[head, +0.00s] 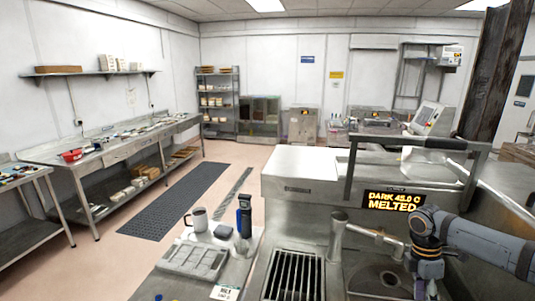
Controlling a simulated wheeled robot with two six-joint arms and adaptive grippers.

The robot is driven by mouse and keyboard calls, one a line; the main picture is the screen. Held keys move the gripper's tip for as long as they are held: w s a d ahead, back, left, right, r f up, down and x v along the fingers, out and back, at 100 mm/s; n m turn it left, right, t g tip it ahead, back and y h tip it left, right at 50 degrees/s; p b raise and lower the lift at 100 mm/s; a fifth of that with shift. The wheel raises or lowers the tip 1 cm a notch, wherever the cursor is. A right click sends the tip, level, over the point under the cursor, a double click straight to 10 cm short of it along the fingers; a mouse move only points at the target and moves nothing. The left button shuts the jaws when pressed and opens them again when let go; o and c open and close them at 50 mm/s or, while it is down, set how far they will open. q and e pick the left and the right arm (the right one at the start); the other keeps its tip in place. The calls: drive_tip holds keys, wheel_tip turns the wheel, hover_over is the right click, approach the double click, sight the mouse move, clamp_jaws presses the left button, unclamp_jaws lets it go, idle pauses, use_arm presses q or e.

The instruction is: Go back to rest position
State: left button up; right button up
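My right arm comes in from the right edge, bends beside the display of the steel machine (300,170), and runs down out of the bottom of the head view. My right gripper is below the frame and hidden from me. My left arm and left gripper do not show in this view. No held object is visible.
The machine's lit display (394,201) reads "DARK 45.0 C MELTED". A spout (338,235), a slotted grate (293,275) and a round bowl (388,279) lie close below it. A grey mould (193,259), a mug (199,219) and a dark upright tool (244,217) stand left.

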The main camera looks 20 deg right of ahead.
drive_tip(key=s+a+f+m+t, duration=0.1)
drive_tip(key=s+a+f+m, duration=0.1)
drive_tip(key=a+f, duration=0.65)
drive_tip(key=s+a+f+m+t, duration=0.1)
drive_tip(key=s+a+f, duration=0.2)
drive_tip(key=a+f, duration=0.6)
drive_tip(key=a+r+m+t, duration=0.5)
drive_tip(key=a+r+m, duration=0.1)
drive_tip(key=a+m, duration=0.35)
wheel_tip(320, 180, down, 34)
drive_tip(key=s+d+g+b, duration=0.2)
drive_tip(key=s+b, duration=0.1)
drive_tip(key=b, duration=0.3)
drive_tip(key=s+d+f+b, duration=0.1)
drive_tip(key=s+f+b, duration=0.3)
drive_tip(key=s+f, duration=1.3)
drive_tip(key=shift+s+f+g, duration=0.2)
drive_tip(key=shift+f+g, duration=0.2)
drive_tip(key=shift+f, duration=0.5)
